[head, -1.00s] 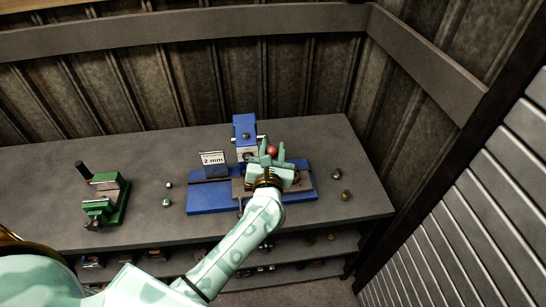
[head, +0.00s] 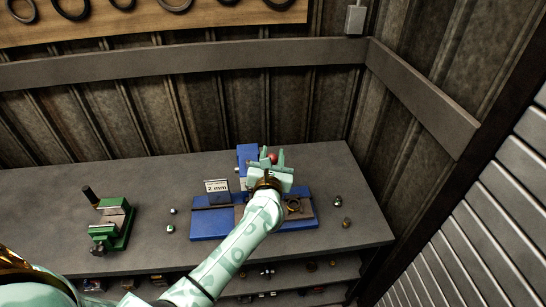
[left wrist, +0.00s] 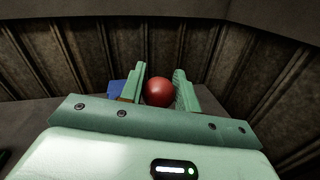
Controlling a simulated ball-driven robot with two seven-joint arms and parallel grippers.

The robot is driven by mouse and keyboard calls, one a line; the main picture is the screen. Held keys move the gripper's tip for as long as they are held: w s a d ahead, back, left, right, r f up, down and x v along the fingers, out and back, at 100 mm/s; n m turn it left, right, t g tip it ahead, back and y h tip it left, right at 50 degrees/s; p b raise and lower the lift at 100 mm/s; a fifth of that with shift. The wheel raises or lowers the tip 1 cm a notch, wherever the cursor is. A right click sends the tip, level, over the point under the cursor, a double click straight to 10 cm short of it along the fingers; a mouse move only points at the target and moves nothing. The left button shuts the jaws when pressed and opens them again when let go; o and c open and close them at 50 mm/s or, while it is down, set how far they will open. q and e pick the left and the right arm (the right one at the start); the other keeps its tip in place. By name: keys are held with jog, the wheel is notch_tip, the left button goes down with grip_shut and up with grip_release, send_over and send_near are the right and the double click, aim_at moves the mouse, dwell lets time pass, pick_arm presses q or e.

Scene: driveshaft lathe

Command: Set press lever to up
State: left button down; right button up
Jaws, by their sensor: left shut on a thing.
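The blue press (head: 246,153) stands on its blue base (head: 210,225) towards the right of the bench. The lever's red ball knob (head: 272,157) is at the right of the press head, near the height of its top. My left gripper (head: 267,160) is shut on the knob. In the left wrist view the red knob (left wrist: 158,92) sits between the two green fingers, with a bit of blue press (left wrist: 117,88) behind the left finger. The lever's rod is hidden by my gripper. My right gripper is not in view.
A "2 mm" sign (head: 217,187) stands on the left of the press base. A green vise-like tool (head: 113,225) is at the left of the bench (head: 160,190). Small metal parts lie on both sides of the press. A wall stands close behind.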

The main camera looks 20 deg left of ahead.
pick_arm(q)
jog(key=shift+a, duration=0.15)
jog(key=c, duration=1)
grip_release()
jog(key=shift+a, duration=0.1)
jog(key=shift+c, duration=0.2)
jog(key=shift+w+a+f, duration=0.1)
jog(key=shift+w+f, duration=0.05)
jog(key=shift+s+d, duration=0.25)
jog(key=b+v, duration=0.2)
jog(key=v, duration=1.3)
jog(key=shift+s+b, duration=0.35)
jog(key=shift+b, duration=0.05)
